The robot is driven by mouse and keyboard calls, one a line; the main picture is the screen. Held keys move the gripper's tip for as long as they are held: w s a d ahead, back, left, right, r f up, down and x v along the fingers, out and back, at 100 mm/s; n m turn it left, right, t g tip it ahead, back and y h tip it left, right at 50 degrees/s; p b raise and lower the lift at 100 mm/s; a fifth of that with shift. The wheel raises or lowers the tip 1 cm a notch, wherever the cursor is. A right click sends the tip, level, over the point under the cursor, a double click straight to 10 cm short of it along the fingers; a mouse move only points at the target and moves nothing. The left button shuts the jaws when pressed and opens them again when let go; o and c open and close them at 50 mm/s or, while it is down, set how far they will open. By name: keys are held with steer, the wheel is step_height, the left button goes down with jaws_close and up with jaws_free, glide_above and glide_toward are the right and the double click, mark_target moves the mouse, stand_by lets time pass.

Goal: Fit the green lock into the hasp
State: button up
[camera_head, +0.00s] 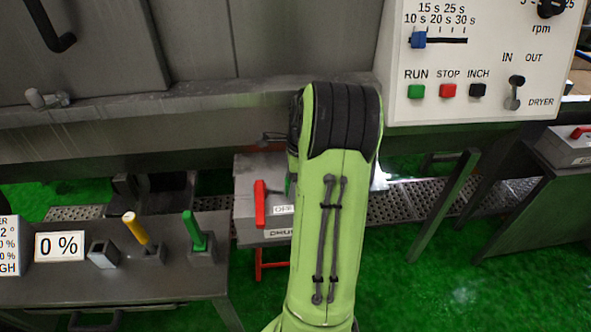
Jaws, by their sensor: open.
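My green arm with a black joint rises through the middle of the head view and hides what lies behind it. My gripper is not visible. A grey switch box (248,187) with a red handle (260,204) and an OFF label (284,210) stands just left of the arm, its right part covered. A small green sliver (288,184) shows between the box and my arm; I cannot tell whether it is the lock. No hasp can be clearly made out.
A white control panel (480,60) is at upper right. Green floor (460,275) is open at lower right, beyond a slanted post (443,206).

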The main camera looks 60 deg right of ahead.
step_height(320, 180, up, 15)
steer(key=s+d+p, duration=0.1)
steer(key=p, duration=0.2)
steer(key=shift+s+d, duration=0.25)
steer(key=shift+s, duration=0.15)
